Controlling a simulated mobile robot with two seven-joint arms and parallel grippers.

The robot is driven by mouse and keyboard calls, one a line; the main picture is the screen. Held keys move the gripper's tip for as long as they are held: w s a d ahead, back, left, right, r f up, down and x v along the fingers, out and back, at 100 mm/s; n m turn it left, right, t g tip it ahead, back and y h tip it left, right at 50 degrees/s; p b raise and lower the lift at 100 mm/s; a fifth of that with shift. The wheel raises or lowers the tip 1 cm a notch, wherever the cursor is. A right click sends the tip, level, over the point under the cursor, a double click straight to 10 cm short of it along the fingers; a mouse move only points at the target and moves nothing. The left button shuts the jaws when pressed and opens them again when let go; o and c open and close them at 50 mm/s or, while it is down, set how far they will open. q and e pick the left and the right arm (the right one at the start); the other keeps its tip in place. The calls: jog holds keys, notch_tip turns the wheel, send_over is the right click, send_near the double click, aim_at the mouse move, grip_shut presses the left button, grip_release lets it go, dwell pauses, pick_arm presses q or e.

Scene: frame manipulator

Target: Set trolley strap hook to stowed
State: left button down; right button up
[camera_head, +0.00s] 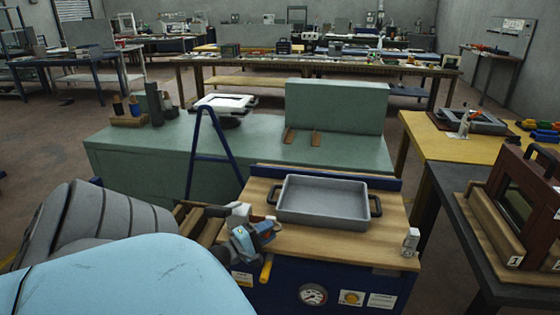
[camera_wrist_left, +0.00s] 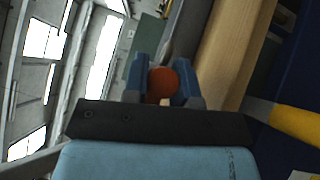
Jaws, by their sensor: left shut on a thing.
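The trolley has a dark blue body (camera_head: 382,285) and a wooden top (camera_head: 340,245). My left gripper (camera_head: 256,236), with blue fingers, is at the front left part of the trolley top in the head view. In the left wrist view its fingers (camera_wrist_left: 162,85) are shut on a red-orange round piece (camera_wrist_left: 162,82). I cannot tell whether this piece is the end of the strap hook. A yellow bar (camera_head: 266,268) hangs at the trolley's front, just below the gripper; it also shows in the wrist view (camera_wrist_left: 295,123). My right gripper is not in view.
A grey tray (camera_head: 322,218) with black handles sits on the trolley top, right of my gripper. A small grey-white block (camera_head: 411,241) is at the front right corner. A green bench (camera_head: 260,147) stands behind; a dark table (camera_head: 478,238) with a wooden-framed box is at right.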

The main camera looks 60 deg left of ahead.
pick_arm(q)
jog(key=shift+s+a, duration=0.15)
jog(key=c, duration=0.9)
grip_release()
jog(key=s, duration=0.4)
jog(key=s+d+f, duration=0.1)
jog(key=s, duration=0.4)
jog(key=s+f+p, duration=0.1)
jog(key=s, duration=0.3)
jog(key=shift+s+d, duration=0.15)
jog(key=shift+s, duration=0.15)
